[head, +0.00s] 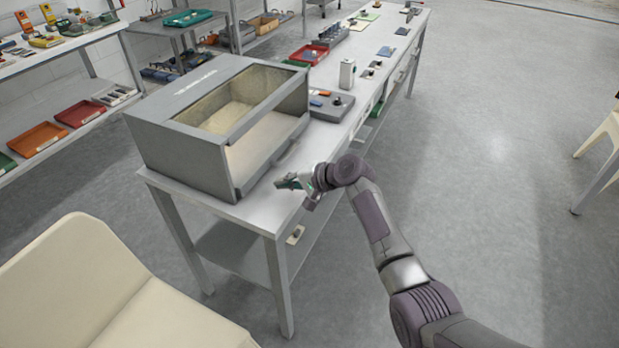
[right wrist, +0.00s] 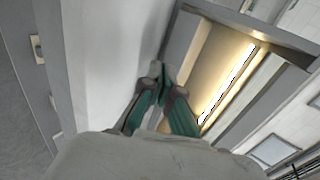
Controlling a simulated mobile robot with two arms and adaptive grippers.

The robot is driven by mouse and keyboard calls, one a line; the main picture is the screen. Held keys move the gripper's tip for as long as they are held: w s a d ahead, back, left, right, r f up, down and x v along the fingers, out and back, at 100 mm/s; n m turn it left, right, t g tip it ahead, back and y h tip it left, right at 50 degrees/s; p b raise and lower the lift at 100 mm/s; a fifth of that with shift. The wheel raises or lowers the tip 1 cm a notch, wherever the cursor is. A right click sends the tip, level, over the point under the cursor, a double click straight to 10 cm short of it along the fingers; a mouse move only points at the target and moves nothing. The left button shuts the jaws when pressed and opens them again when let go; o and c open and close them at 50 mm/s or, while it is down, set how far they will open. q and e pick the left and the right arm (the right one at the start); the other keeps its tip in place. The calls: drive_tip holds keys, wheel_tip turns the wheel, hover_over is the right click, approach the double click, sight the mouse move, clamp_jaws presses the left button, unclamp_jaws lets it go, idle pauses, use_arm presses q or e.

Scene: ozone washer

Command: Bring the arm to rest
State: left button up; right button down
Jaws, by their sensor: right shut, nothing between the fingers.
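My right gripper (head: 283,182) is at the front right corner of the workbench, beside the grey washer box. In the right wrist view its green-padded fingers (right wrist: 160,75) are together with nothing between them. The grey washer box (head: 185,150) stands on the bench with a clear window in its sloped top and a pale, lit inside. In the right wrist view the box (right wrist: 180,45) shows beyond the fingertips, with a bright light strip inside. The gripper appears apart from the box. My left gripper is not in view.
The white workbench (head: 262,209) runs to the back with a grey control block (head: 333,106), a red tray (head: 308,54) and small parts on it. A cream chair (head: 110,300) stands at the front left. Shelves with trays line the left.

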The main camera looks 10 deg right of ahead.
drive_tip(key=shift+s+d+r, duration=0.25)
drive_tip(key=shift+d+r, duration=0.05)
drive_tip(key=shift+d, duration=0.05)
drive_tip(key=v, duration=0.5)
drive_tip(key=s+d+f+g+h, duration=0.1)
drive_tip(key=s+d+f+h, duration=0.15)
drive_tip(key=s+f, duration=0.65)
drive_tip(key=s+d+f+n+g+h, duration=0.15)
drive_tip(key=s+d+f, duration=0.25)
drive_tip(key=f, duration=1.2)
drive_tip(key=s+d+f+h, duration=0.35)
drive_tip(key=s+f, duration=0.25)
drive_tip(key=f, duration=0.6)
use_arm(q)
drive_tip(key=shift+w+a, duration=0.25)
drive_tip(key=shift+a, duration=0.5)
use_arm(e)
drive_tip(key=s+d+f+n+g, duration=0.1)
drive_tip(key=s+f, duration=0.4)
drive_tip(key=s, duration=0.8)
drive_tip(key=s+d+f+n+g+h, duration=0.1)
drive_tip(key=s+d+f+n, duration=0.2)
drive_tip(key=s, duration=0.9)
drive_tip(key=s+d+f+n+g+h, duration=0.1)
drive_tip(key=s+f+n, duration=0.3)
drive_tip(key=s+f, duration=0.4)
drive_tip(key=s+d, duration=0.1)
drive_tip(key=s, duration=0.4)
drive_tip(key=shift+s+d, duration=0.3)
drive_tip(key=shift+d, duration=0.05)
